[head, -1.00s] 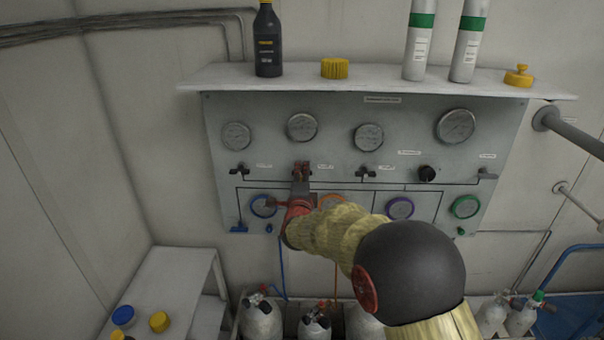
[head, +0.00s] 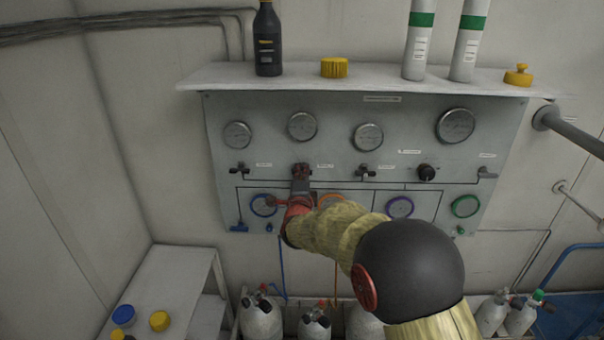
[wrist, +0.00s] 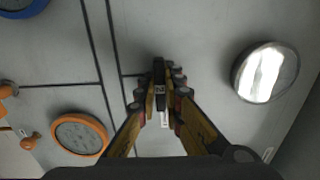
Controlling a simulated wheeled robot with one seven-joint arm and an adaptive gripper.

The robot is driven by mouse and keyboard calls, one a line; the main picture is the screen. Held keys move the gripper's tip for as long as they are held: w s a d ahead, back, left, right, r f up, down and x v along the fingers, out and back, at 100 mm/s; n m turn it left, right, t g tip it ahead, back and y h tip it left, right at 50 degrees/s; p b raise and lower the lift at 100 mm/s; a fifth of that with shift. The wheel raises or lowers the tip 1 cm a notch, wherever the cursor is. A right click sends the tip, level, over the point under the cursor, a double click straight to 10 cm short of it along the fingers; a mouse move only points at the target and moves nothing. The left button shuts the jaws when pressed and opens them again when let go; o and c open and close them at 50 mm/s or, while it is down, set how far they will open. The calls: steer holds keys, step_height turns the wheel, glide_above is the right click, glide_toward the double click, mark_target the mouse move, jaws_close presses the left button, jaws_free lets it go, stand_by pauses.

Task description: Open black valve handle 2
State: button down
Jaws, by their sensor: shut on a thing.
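The grey air panel (head: 335,110) hangs on the wall and bears black valve handles in a row below its gauges. My gripper (head: 302,172) is at the second valve position from the left, below the second gauge (head: 302,126). In the wrist view, my gripper (wrist: 160,98) is shut on a black valve handle (wrist: 158,72), with one finger on each side. In the head view my fingers hide most of this handle. The left valve handle (head: 239,169) and the right one (head: 366,173) stand free of my gripper.
A black round knob (head: 427,173) sits farther right on the panel. Coloured ring gauges, such as the purple one (head: 400,207), line the lower row. A shelf (head: 375,83) above bears a dark bottle (head: 267,42) and grey cylinders. Gas cylinders (head: 262,318) stand below.

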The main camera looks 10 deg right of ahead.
steer(key=shift+f+n+b, duration=0.15)
steer(key=shift+n+b, duration=0.15)
steer(key=shift+b, duration=0.05)
steer(key=n+b, duration=0.2)
steer(key=n, duration=0.1)
steer(key=shift+n+b, duration=0.3)
steer(key=shift+n, duration=0.1)
steer(key=n+b, duration=0.1)
steer(key=n, duration=0.3)
steer(key=shift+n, duration=0.3)
steer(key=n, duration=0.4)
steer(key=shift+n+p, duration=0.4)
steer(key=shift+n, duration=1.1)
steer(key=c, duration=1.9)
jaws_free()
